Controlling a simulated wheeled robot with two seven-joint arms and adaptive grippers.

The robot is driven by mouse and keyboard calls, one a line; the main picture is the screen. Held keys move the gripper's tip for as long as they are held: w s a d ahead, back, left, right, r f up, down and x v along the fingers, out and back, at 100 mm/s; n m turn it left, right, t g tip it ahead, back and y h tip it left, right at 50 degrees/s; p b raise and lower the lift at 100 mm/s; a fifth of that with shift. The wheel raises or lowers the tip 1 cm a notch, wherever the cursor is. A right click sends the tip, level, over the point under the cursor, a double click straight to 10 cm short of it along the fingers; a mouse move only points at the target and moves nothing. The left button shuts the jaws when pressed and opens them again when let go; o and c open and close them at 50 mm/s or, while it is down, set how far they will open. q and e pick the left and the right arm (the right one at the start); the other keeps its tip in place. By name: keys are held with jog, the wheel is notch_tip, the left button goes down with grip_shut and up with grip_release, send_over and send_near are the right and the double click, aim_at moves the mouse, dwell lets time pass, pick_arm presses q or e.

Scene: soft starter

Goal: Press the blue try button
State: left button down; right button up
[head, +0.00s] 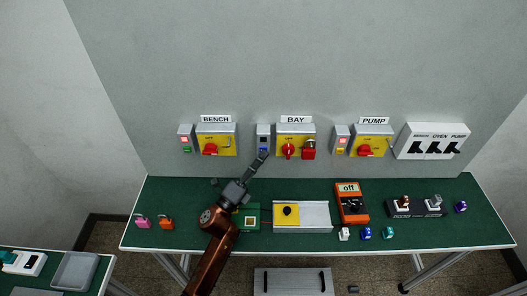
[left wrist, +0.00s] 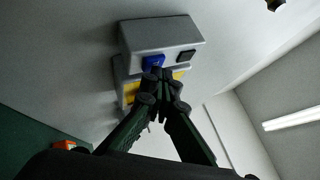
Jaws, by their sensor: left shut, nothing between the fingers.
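The blue try button (left wrist: 152,62) is on a small grey box (left wrist: 165,36) in the left wrist view, beside a dark square (left wrist: 186,56). In the head view, this narrow box (head: 263,133) is on the wall left of the BAY switch (head: 289,150). My left gripper (head: 264,155) is shut and empty, its tips just below the button's spot. In the left wrist view, the fingertips (left wrist: 162,74) overlap the button's lower edge. I cannot tell whether they touch it. My right gripper is not in view.
BENCH (head: 216,140) and PUMP (head: 371,141) switch boxes flank BAY on the wall. The green bench (head: 470,219) carries padlocks (head: 166,223), a yellow-and-grey unit (head: 315,214) and an orange meter (head: 351,203). The wall above the boxes is bare.

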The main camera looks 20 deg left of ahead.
pick_arm(q)
jog(key=shift+s+d, duration=0.2)
jog(key=shift+s, duration=0.6)
jog(key=shift+s+d+p, duration=0.15)
jog(key=shift+s+d, duration=0.1)
jog(key=shift+s, duration=0.55)
jog(key=shift+s+d+p, duration=0.15)
jog(key=shift+s+d, duration=0.05)
jog(key=shift+s, duration=0.6)
jog(key=shift+s+d+p, duration=0.15)
jog(key=shift+s+d, duration=0.1)
jog(key=shift+s, duration=0.55)
